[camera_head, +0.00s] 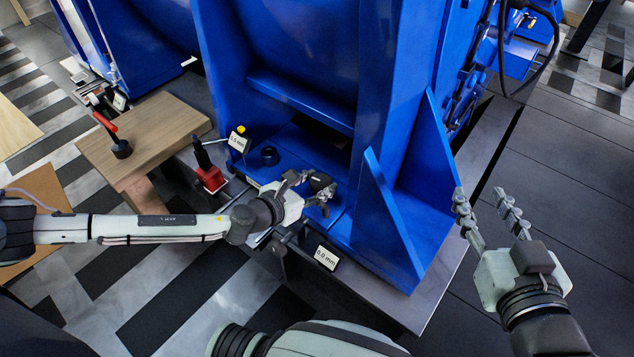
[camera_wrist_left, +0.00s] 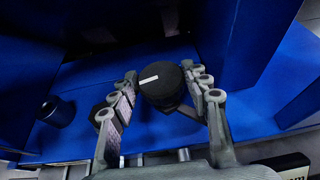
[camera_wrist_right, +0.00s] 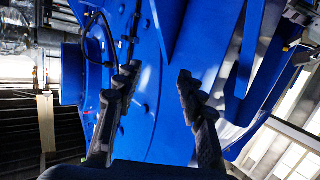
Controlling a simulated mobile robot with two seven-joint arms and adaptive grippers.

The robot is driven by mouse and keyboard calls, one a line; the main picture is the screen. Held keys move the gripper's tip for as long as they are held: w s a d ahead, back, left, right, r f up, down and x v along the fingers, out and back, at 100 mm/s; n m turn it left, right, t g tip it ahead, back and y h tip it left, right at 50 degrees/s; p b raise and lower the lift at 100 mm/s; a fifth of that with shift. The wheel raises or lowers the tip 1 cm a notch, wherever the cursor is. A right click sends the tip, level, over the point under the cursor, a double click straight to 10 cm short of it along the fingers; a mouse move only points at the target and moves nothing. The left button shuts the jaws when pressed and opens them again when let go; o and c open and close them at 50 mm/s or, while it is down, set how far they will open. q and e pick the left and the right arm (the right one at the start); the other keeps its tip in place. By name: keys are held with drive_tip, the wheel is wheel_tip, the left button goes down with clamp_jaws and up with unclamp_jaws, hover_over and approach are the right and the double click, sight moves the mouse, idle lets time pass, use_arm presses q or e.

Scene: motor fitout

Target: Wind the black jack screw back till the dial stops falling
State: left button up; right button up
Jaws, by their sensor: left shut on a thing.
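The black jack screw shows as a round black knob with a white stripe (camera_wrist_left: 161,79) in the left wrist view. It also shows in the head view (camera_head: 320,181), partly covered by the fingers. My left gripper (camera_head: 312,190) is shut on this knob, with one finger on each side, low at the foot of the blue motor. A small plate reading 0.0 mm (camera_head: 327,258) is below the left gripper. Another plate (camera_head: 239,141), seemingly reading 1.4 mm, is to the upper left. My right gripper (camera_head: 484,207) is open and empty, right of the motor.
The blue motor housing (camera_head: 290,60) rises behind the left gripper, and a slanted blue gusset (camera_head: 387,215) stands to its right. A black cylinder (camera_head: 270,156) sits on the blue foot. A red block with a black handle (camera_head: 210,178) and a wooden block (camera_head: 150,140) are left.

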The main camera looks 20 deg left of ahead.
use_arm(q)
drive_tip(key=shift+d+r+n+y+p, duration=0.15)
drive_tip(key=shift+n+y+p, duration=0.6)
drive_tip(key=shift+p, duration=0.45)
drive_tip(key=shift+n+t+y+p, duration=0.35)
drive_tip(key=shift+y+p, duration=0.1)
drive_tip(key=shift+p, duration=0.1)
drive_tip(key=shift+d+n+y+p, duration=0.15)
drive_tip(key=shift+n+y+p, duration=0.45)
drive_tip(key=shift+y+p, duration=0.1)
use_arm(e)
drive_tip(key=s+d+f+m+g+h, duration=0.2)
drive_tip(key=s+d+f+g+h, duration=0.4)
drive_tip(key=s+d+f+g, duration=0.65)
use_arm(q)
drive_tip(key=n+y+p, duration=0.2)
drive_tip(key=n+y, duration=0.1)
drive_tip(key=shift+d+y, duration=0.2)
drive_tip(key=shift+y, duration=0.1)
drive_tip(key=shift+n+y+p, duration=0.5)
drive_tip(key=shift+n+y, duration=0.3)
drive_tip(key=shift+y, duration=0.1)
use_arm(e)
drive_tip(key=s+d+x, duration=0.1)
drive_tip(key=x, duration=0.7)
drive_tip(key=shift+s+f+t, duration=0.2)
drive_tip(key=shift+f+t, duration=0.15)
drive_tip(key=shift+t, duration=0.1)
drive_tip(key=shift+d, duration=0.1)
